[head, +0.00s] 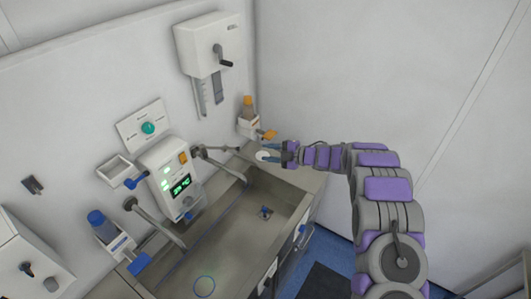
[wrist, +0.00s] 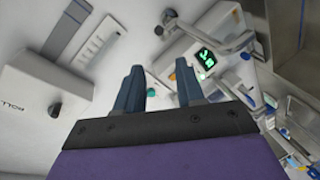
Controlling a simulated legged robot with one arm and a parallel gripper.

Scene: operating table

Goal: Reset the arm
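My gripper (head: 270,152) is at the end of my purple and grey arm, which reaches in from the right in the head view. It is over the right rear corner of the steel sink unit, close to the wall. In the wrist view my gripper (wrist: 159,68) shows two blue-grey fingers spread apart, with nothing held between them. A small white round item (head: 263,156) shows by the fingertips in the head view. I cannot tell whether the fingers touch it.
The steel sink (head: 225,235) lies left of my arm. A dispenser with an orange bottle (head: 248,107) is on the wall near my gripper. A control panel with a green display (head: 181,187) and a white wall box (head: 208,45) stand further left. The right wall is bare.

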